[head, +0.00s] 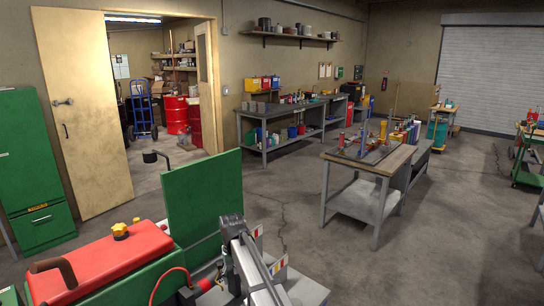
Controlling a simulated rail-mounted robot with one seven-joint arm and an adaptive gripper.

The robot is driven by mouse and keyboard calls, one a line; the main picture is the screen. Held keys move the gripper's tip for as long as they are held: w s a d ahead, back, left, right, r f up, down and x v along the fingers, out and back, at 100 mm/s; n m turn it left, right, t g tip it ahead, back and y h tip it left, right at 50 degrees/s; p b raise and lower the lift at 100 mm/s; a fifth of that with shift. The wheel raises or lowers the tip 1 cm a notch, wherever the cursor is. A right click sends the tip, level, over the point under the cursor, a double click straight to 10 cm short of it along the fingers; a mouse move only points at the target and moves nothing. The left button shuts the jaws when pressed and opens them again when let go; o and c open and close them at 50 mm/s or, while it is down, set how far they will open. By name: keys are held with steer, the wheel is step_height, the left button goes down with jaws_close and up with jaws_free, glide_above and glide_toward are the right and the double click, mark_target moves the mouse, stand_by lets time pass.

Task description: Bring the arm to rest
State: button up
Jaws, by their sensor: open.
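Red oil drums (175,114) stand in the back room beyond the open doorway. A blue hand truck (140,108) stands just left of them.
A workbench (370,165) holding tools stands right of centre. A green cabinet (30,165) is at left. Concrete floor between is clear.

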steer(key=s+d+f+m, duration=0.2)
steer(key=s+d+f, duration=0.8)
steer(key=s+d, duration=0.4)
steer(key=s+d+f+m, duration=0.2)
steer(key=s+d+f, duration=0.7)
steer(key=s+d, duration=0.55)
steer(key=s+d+f+g+b, duration=0.1)
steer(key=s+f+g+b, duration=0.5)
steer(key=s+f, duration=2)
step_height(320, 180, down, 2)
steer(key=b, duration=0.4)
steer(key=shift+d+g, duration=0.15)
steer(key=shift+g, duration=0.25)
steer(key=shift+f, duration=0.1)
